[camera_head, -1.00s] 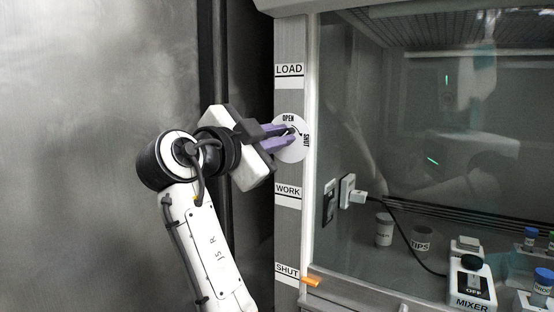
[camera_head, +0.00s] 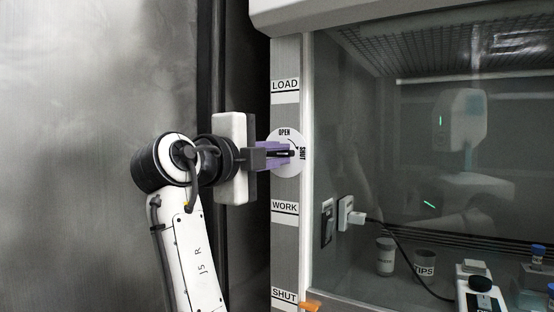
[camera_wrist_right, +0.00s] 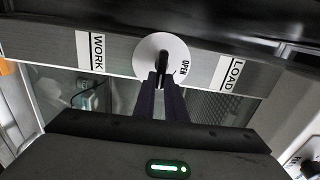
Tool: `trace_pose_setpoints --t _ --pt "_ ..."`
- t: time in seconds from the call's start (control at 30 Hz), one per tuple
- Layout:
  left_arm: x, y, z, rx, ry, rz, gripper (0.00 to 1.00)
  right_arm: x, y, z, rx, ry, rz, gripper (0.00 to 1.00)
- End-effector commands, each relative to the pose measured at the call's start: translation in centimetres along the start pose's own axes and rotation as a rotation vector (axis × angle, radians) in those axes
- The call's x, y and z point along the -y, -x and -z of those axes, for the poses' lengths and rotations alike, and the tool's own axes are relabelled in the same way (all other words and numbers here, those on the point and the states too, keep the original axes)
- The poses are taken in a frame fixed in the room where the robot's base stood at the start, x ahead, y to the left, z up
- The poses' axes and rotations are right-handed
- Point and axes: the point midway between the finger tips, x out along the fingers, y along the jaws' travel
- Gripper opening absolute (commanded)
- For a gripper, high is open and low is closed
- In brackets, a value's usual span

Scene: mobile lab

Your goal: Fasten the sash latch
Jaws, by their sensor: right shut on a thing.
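The sash latch is a round white disc (camera_head: 296,136) marked OPEN at its top and SHUT at its right, on the grey frame post of the cabinet. Its dark lever (camera_head: 284,153) lies about level, its end near the SHUT mark. My right gripper (camera_head: 278,154) comes from the left, with its purple fingers shut on the lever and covering part of it. In the right wrist view the dark lever (camera_wrist_right: 163,66) stands between the fingertips (camera_wrist_right: 161,82) in front of the white disc (camera_wrist_right: 150,46). My left gripper is not in view.
The post carries LOAD (camera_head: 285,86), WORK (camera_head: 285,207) and SHUT (camera_head: 285,295) labels. An orange tab (camera_head: 309,306) is at the bottom. Behind the glass sash (camera_head: 400,130) stand a socket with a plug (camera_head: 347,212), cups (camera_head: 424,262) and a mixer (camera_head: 481,290). A metal wall (camera_head: 90,150) fills the left.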

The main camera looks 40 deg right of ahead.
Motion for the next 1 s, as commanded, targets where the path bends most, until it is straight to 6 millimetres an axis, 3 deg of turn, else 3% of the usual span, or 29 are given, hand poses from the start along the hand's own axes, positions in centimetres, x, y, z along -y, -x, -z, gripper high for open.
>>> trace_pose_setpoints --t 0.6,0.63,0.7,1.0 --pt "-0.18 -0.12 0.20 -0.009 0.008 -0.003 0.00 -0.26 0.01 0.05 -0.003 -0.040 -0.005 0.00" --pt "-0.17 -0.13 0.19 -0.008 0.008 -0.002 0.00 -0.26 0.02 0.05 -0.003 -0.040 -0.005 0.16" --pt "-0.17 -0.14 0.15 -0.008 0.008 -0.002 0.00 -0.24 0.01 0.05 -0.002 -0.039 -0.005 0.28" --pt "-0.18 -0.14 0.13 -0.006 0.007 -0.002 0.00 -0.07 0.00 0.02 -0.001 -0.038 -0.002 0.30"
